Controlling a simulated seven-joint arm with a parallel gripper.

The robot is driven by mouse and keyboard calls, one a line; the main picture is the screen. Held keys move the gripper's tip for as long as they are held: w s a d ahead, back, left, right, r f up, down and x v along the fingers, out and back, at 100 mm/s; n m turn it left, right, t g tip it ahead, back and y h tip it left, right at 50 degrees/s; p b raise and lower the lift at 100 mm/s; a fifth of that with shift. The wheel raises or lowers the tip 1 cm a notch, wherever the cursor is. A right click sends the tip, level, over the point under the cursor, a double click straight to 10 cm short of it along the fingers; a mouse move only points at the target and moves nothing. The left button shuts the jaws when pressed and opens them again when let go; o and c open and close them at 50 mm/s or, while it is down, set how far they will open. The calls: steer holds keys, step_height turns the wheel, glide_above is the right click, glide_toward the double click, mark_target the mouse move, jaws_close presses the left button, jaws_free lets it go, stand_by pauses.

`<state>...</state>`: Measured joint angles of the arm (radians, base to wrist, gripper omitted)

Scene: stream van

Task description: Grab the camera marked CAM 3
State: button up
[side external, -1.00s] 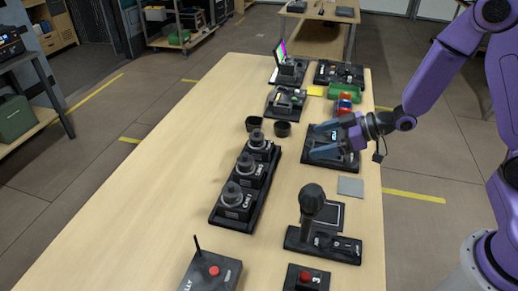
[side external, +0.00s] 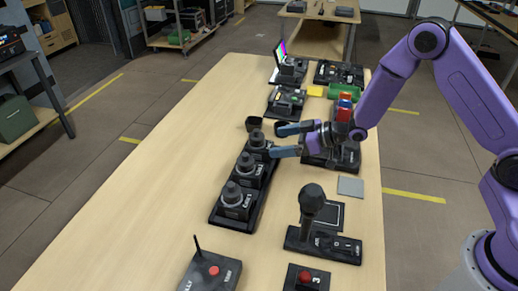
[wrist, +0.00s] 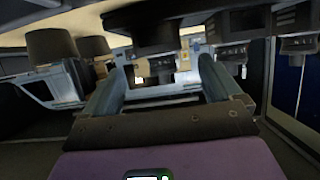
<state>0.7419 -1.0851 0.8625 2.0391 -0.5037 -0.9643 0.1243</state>
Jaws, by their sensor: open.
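Three dark cameras with round tops stand in a row on a black tray (side external: 232,226) in the side view: a near one (side external: 232,200), a middle one (side external: 246,172) and a far one (side external: 257,139). Their small labels are too blurred to read surely, so I cannot tell which is CAM 3. My gripper (side external: 274,141) is open, to the right of the far camera, its fingertips pointing left towards it. One finger overlaps the camera's right side in the picture; contact is unclear. In the wrist view my spread fingers (wrist: 164,65) face a dark round-topped device (wrist: 147,28).
A black cup (side external: 253,123) stands just behind the far camera; another dark cup is partly covered by my finger. A microphone-like stick on a base (side external: 311,205) and a grey square (side external: 351,186) lie to the right. The table's left side is clear.

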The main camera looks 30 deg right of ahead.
mark_target(264, 145)
steer(key=shift+x, duration=3.1)
steer(key=shift+f, duration=0.1)
